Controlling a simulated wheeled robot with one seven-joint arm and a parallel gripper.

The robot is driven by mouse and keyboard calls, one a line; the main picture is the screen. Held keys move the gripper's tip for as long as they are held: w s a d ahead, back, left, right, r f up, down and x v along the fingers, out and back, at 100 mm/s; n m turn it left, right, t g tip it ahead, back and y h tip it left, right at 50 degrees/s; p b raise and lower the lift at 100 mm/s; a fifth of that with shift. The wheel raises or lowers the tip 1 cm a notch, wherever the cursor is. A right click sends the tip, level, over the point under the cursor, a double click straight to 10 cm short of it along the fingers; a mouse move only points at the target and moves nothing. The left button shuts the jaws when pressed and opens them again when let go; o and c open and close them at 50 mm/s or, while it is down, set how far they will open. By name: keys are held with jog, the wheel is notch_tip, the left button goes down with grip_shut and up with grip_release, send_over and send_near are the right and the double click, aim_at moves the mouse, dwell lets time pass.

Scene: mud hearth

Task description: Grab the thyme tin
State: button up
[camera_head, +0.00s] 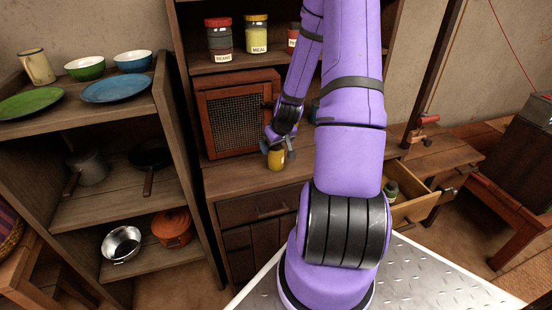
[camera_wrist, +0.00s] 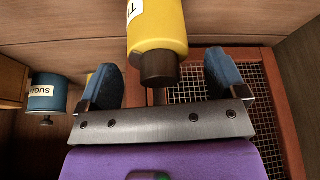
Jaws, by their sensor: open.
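A yellow tin (camera_head: 276,159) stands on the wooden counter in front of the mesh-fronted cabinet. In the wrist view the yellow tin (camera_wrist: 160,28) shows upside down, with a dark lid and a white label; only its first letters, starting with T, show. My gripper (camera_head: 272,139) is just above and behind the tin in the head view. In the wrist view my gripper (camera_wrist: 163,75) is open, its two blue fingers on either side of the tin's lid end, with gaps on both sides. I cannot tell whether anything touches.
A blue tin (camera_wrist: 46,92) with a label starting SUGA is left in the wrist view. The mesh-fronted cabinet (camera_head: 238,122) stands close behind my gripper. Jars marked BEANS (camera_head: 219,40) and MEAL (camera_head: 257,34) sit on the shelf above. An open drawer (camera_head: 412,205) juts out right.

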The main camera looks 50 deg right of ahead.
jog(key=shift+x, duration=1.35)
jog(key=c, duration=1.1)
jog(key=shift+o, duration=0.2)
jog(key=shift+r, duration=0.1)
